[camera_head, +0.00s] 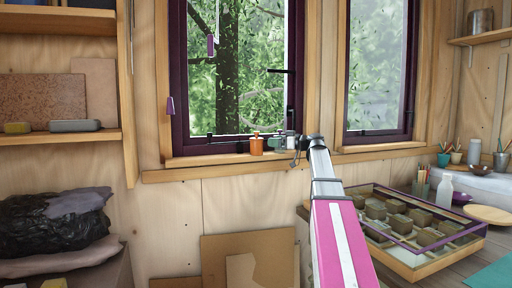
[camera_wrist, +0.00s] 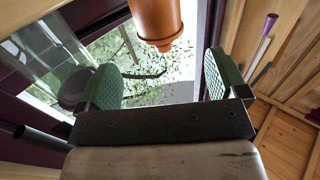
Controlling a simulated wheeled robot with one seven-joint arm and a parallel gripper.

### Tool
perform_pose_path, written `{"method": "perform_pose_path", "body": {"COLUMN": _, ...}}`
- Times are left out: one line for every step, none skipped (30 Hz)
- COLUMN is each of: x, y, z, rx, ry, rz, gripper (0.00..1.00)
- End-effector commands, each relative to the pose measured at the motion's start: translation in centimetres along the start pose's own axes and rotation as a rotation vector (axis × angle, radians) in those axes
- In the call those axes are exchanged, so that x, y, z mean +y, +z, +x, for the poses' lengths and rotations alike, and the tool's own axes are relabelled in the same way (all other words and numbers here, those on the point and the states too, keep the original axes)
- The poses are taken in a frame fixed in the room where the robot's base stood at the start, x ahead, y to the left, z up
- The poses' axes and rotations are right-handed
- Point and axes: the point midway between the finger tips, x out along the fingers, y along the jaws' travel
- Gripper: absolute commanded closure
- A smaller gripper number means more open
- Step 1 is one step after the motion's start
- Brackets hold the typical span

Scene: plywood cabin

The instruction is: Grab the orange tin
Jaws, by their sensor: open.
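The orange tin (camera_head: 256,146) stands on the window sill under the left window, with a small knob-like top. In the wrist view the orange tin (camera_wrist: 157,18) is at the top edge, ahead of the fingers and partly cut off by the frame. My gripper (camera_head: 283,143) is at the sill just right of the tin in the head view. In the wrist view my gripper (camera_wrist: 160,80) has its two green-padded fingers wide apart with nothing between them. The tin lies beyond the fingertips, roughly in line with the gap.
A clear glass-like object (camera_wrist: 42,48) is close to the left finger in the wrist view. The dark window frame (camera_head: 180,100) rises behind the sill (camera_head: 200,158). A glass-topped display case (camera_head: 400,262) stands at right below my arm. A shelf (camera_head: 70,137) is at left.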

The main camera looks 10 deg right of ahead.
Motion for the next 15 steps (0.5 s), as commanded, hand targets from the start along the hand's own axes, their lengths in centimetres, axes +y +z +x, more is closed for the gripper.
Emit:
{"method": "perform_pose_path", "body": {"x": 0.1, "y": 0.0, "z": 0.8, "rx": -0.001, "ry": -0.001, "rz": 0.001, "gripper": 0.08}}
{"method": "perform_pose_path", "body": {"x": 0.1, "y": 0.0, "z": 1.2, "rx": -0.002, "ry": -0.002, "rz": 0.001, "gripper": 0.08}}
{"method": "perform_pose_path", "body": {"x": 0.1, "y": 0.1, "z": 1.8, "rx": -0.002, "ry": -0.002, "rz": 0.001, "gripper": 0.08}}
{"method": "perform_pose_path", "body": {"x": 0.1, "y": 0.1, "z": 2.3, "rx": -0.002, "ry": -0.002, "rz": 0.001, "gripper": 0.08}}
{"method": "perform_pose_path", "body": {"x": 0.1, "y": 0.1, "z": 2.8, "rx": -0.002, "ry": -0.002, "rz": 0.002, "gripper": 0.08}}
{"method": "perform_pose_path", "body": {"x": 0.1, "y": 0.1, "z": 3.4, "rx": -0.002, "ry": -0.001, "rz": 0.002, "gripper": 0.08}}
{"method": "perform_pose_path", "body": {"x": 0.1, "y": 0.1, "z": 3.7, "rx": -0.002, "ry": -0.001, "rz": 0.002, "gripper": 0.08}}
{"method": "perform_pose_path", "body": {"x": 0.1, "y": 0.1, "z": 4.0, "rx": -0.002, "ry": -0.001, "rz": 0.002, "gripper": 0.08}}
{"method": "perform_pose_path", "body": {"x": 0.1, "y": 0.1, "z": 4.4, "rx": -0.002, "ry": -0.001, "rz": 0.002, "gripper": 0.08}}
{"method": "perform_pose_path", "body": {"x": 0.1, "y": 0.1, "z": 4.5, "rx": -0.002, "ry": -0.001, "rz": 0.002, "gripper": 0.08}}
{"method": "perform_pose_path", "body": {"x": 0.1, "y": 0.1, "z": 4.7, "rx": -0.002, "ry": 0.000, "rz": 0.002, "gripper": 0.08}}
{"method": "perform_pose_path", "body": {"x": 0.1, "y": 0.1, "z": 4.9, "rx": -0.002, "ry": 0.000, "rz": 0.003, "gripper": 0.08}}
{"method": "perform_pose_path", "body": {"x": 0.1, "y": 0.1, "z": 5.0, "rx": -0.002, "ry": 0.000, "rz": 0.003, "gripper": 0.08}}
{"method": "perform_pose_path", "body": {"x": 0.1, "y": 0.1, "z": 5.2, "rx": -0.002, "ry": 0.000, "rz": 0.003, "gripper": 0.08}}
{"method": "perform_pose_path", "body": {"x": 0.1, "y": 0.1, "z": 5.6, "rx": -0.002, "ry": 0.000, "rz": 0.003, "gripper": 0.08}}
